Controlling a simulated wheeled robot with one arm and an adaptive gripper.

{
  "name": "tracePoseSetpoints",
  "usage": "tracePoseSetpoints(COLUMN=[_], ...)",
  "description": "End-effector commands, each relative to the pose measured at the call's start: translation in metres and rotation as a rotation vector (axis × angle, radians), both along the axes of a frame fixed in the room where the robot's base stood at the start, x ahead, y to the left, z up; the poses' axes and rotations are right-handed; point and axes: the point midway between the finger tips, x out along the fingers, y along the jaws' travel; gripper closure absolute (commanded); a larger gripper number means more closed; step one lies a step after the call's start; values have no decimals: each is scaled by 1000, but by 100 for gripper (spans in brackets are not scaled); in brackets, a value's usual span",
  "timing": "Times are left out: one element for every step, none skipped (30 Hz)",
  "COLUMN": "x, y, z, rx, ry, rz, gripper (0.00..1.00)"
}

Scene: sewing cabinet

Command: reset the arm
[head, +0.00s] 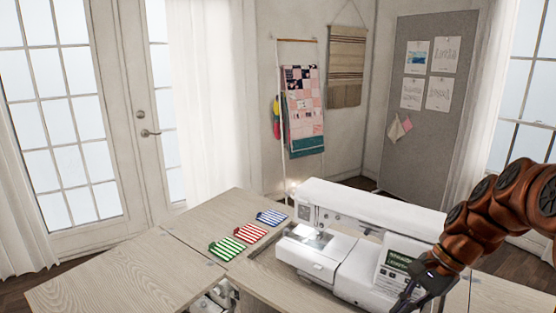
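My arm (490,215) comes in from the right edge, orange-brown and dark. It slopes down and to the left, in front of the right part of the white sewing machine. My gripper (412,300) is at the bottom right, dark and cut off by the lower edge. It overlaps the machine's right front in the picture; I cannot tell whether they touch. Its fingertips do not show clearly, so I cannot see if it is open or shut or holding anything.
The white sewing machine (360,206) sits in the wooden cabinet top (120,275). Blue, red and green striped pieces (228,246) lie in a row left of it. The left leaf of the cabinet top is clear. A glazed door, a hanging quilt and a pinboard stand behind.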

Motion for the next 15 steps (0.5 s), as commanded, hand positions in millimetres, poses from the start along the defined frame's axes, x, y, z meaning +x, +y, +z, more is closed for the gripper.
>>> tracePoseSetpoints(x=[-12, -19, -28, -35, -43, -52, -59, -67, -77, -85, -92, -101, -109, -117, -127], y=[14, 21, 28, 34, 40, 47, 51, 55, 60, 64, 67, 70, 73, 76, 78], z=[6, 8, 11, 11, 12, 14, 15, 16, 17, 17, 18, 18, 19, 19, 19], rx=[-22, -35, -52, -64, -75, -91, -104, -116, -133, -145, -156, -173, -184, -195, -210], ry=[-8, -17, -27, -30, -35, -44, -50, -55, -61, -68, -75, -83, -88, -94, -99], rz=[64, 99, 146, 182, 218, 264, 299, 336, 381, 416, 450, 495, 529, 564, 608], gripper=[100, 100, 100, 100, 100, 100, 100, 100, 100, 100, 100, 100, 100, 100, 100])
